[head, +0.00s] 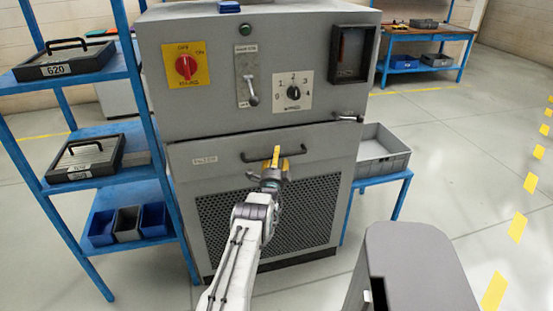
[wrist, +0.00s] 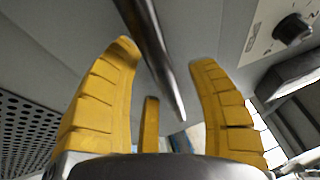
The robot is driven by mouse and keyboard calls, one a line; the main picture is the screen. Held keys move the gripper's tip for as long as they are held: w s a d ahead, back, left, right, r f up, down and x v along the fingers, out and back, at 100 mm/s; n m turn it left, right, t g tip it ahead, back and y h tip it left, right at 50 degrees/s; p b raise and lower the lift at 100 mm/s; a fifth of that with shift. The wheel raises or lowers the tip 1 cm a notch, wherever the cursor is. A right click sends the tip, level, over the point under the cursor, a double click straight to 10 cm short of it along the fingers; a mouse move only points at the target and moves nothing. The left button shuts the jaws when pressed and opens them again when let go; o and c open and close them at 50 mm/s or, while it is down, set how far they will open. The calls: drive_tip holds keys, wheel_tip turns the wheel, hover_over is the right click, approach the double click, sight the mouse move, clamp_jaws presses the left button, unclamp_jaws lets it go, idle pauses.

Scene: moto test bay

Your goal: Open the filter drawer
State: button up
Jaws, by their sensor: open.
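The filter drawer front (head: 220,172) is a grey panel low on the grey cabinet, with a small label at its left and a dark mesh below. It looks flush with the cabinet. Its dark bar handle (head: 250,156) runs across the upper part. My gripper (head: 277,160) is at the middle of the handle, with yellow fingers open. In the wrist view, the handle (wrist: 153,45) runs as a dark bar through the gap between the two fingers (wrist: 165,85). I see gaps on both sides of it. Contact cannot be told.
Above the drawer are a red knob (head: 186,67), a lever (head: 251,92), a dial (head: 293,92) and a small latch handle (head: 347,117). A blue shelf (head: 134,180) stands close at left. A grey crate (head: 382,155) is at right.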

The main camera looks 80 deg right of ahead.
clamp_jaws()
idle(0.6)
